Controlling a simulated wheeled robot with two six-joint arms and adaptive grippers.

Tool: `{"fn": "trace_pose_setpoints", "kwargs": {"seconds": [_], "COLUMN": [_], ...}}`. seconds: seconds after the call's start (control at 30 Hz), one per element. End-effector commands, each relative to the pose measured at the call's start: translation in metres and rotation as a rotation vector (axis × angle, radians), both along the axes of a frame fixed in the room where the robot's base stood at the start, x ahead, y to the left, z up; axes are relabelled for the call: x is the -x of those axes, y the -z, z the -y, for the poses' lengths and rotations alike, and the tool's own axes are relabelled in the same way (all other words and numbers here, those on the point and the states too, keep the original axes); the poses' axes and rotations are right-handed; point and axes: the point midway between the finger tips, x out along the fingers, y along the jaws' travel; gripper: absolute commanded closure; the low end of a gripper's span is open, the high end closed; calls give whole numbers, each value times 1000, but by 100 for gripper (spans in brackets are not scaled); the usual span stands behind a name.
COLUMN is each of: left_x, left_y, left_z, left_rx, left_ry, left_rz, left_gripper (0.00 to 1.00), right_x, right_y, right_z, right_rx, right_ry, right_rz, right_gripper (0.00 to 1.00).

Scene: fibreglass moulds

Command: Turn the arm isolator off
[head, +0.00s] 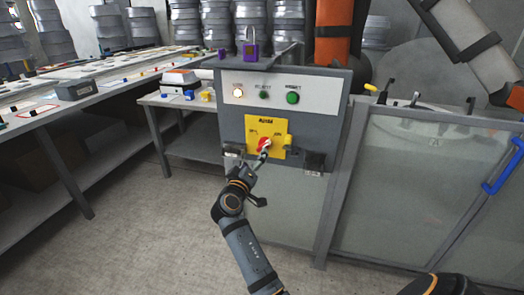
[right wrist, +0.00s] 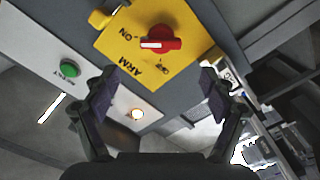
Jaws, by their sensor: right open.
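The arm isolator is a red rotary switch (head: 264,145) on a yellow plate (head: 254,130) on the front of a grey control box. In the right wrist view the red switch (right wrist: 172,39) has a white mark on its left end, which points toward the word ON on the yellow plate (right wrist: 115,40). The OFF label lies below the switch there. My right gripper (head: 261,158) is just in front of the switch in the head view. Its fingers (right wrist: 158,92) are spread apart and empty, with the switch beyond them, apparently not touching. My left gripper is not in view.
The box also has a lit white lamp (head: 238,91) and green buttons (head: 292,98). A purple padlock (head: 251,49) sits on top. A glazed fence (head: 410,185) stands right, with a blue handle (head: 503,167). A work table (head: 90,75) is left. Floor in front is clear.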

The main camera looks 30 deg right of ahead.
Motion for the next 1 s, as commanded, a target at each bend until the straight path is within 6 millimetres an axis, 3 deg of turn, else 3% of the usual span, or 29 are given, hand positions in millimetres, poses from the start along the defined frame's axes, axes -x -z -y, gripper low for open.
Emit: {"fn": "trace_pose_setpoints", "kwargs": {"seconds": [0.4, 0.6, 0.83, 1.0], "left_x": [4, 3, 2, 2], "left_y": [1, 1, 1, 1], "left_z": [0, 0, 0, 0], "left_rx": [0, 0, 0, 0], "left_ry": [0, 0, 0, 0], "left_rz": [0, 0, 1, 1], "left_gripper": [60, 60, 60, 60], "right_x": [-52, -63, -64, -63], "right_y": [-1, 0, 1, 1], "right_z": [62, 74, 75, 75], "right_rx": [4, 1, 0, 0], "right_ry": [0, -1, -2, -2], "right_rz": [-2, -3, -3, -3], "right_gripper": [16, 16, 16, 37]}}
